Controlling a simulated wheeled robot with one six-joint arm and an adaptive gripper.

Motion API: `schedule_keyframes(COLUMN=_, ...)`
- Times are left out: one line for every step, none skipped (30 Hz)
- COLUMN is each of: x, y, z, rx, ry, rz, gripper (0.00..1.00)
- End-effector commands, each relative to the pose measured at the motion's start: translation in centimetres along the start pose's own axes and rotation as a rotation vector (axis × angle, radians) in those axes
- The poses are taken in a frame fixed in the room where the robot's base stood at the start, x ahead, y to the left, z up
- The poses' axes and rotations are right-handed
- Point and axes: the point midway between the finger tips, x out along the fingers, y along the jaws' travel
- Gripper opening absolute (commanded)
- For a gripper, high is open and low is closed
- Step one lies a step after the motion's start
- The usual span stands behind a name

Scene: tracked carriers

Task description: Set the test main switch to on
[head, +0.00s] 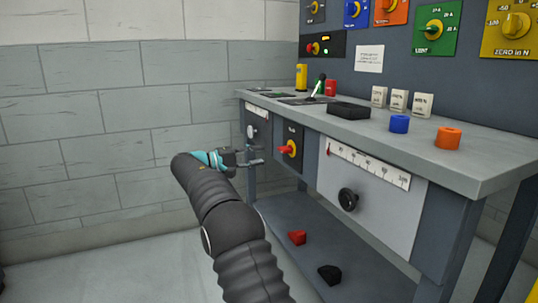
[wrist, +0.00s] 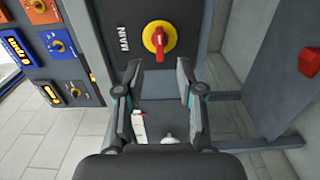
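The main switch (head: 291,149) is a red handle on a yellow disc, set in a dark panel under the bench top. In the wrist view the switch (wrist: 158,40) has the word MAIN beside it, running up the picture. My gripper (head: 256,157) is just left of the switch in the head view. In the wrist view my gripper (wrist: 158,70) has its fingers spread, with nothing between the tips. The switch lies beyond the tips, apart from them.
A panel with a white scale (head: 256,111) is left of the switch. A black knob (head: 348,199) is on the panel to its right. The bench top (head: 380,125) overhangs the switch. A red block (head: 297,237) and a black block (head: 330,274) lie on the lower shelf.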

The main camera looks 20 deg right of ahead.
Motion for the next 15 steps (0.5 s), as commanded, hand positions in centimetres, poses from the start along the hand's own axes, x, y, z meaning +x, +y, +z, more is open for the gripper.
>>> schedule_keyframes(x=-0.7, y=0.0, z=0.0, rx=0.0, ry=0.001, rz=0.0, gripper=0.38)
schedule_keyframes(x=-1.0, y=0.0, z=0.0, rx=0.0, ry=0.001, rz=0.0, gripper=0.38)
schedule_keyframes(x=-1.3, y=0.0, z=0.0, rx=-0.001, ry=0.0, rz=0.0, gripper=0.38)
schedule_keyframes(x=-1.5, y=0.0, z=0.0, rx=-0.001, ry=0.0, rz=0.0, gripper=0.38)
schedule_keyframes(x=-1.7, y=0.0, z=0.0, rx=-0.001, ry=0.0, rz=0.0, gripper=0.38)
schedule_keyframes(x=-1.8, y=0.0, z=0.0, rx=-0.001, ry=0.0, rz=0.0, gripper=0.38)
schedule_keyframes(x=-1.9, y=0.0, z=0.0, rx=-0.001, ry=-0.001, rz=0.0, gripper=0.38)
schedule_keyframes(x=-2.0, y=0.0, z=0.0, rx=-0.001, ry=-0.001, rz=0.0, gripper=0.38)
schedule_keyframes(x=-2.0, y=0.0, z=0.0, rx=-0.001, ry=-0.001, rz=0.0, gripper=0.38)
schedule_keyframes(x=-2.0, y=0.0, z=0.0, rx=-0.001, ry=-0.001, rz=0.0, gripper=0.38)
schedule_keyframes(x=-2.0, y=0.0, z=0.0, rx=-0.001, ry=-0.001, rz=0.0, gripper=0.38)
schedule_keyframes(x=-2.0, y=0.0, z=0.0, rx=-0.001, ry=-0.001, rz=0.0, gripper=0.38)
schedule_keyframes(x=-2.0, y=0.0, z=0.0, rx=-0.001, ry=-0.001, rz=0.0, gripper=0.38)
schedule_keyframes(x=-2.0, y=0.0, z=0.0, rx=-0.001, ry=-0.001, rz=0.0, gripper=0.38)
schedule_keyframes(x=-2.0, y=0.0, z=0.0, rx=-0.001, ry=-0.001, rz=0.0, gripper=0.38)
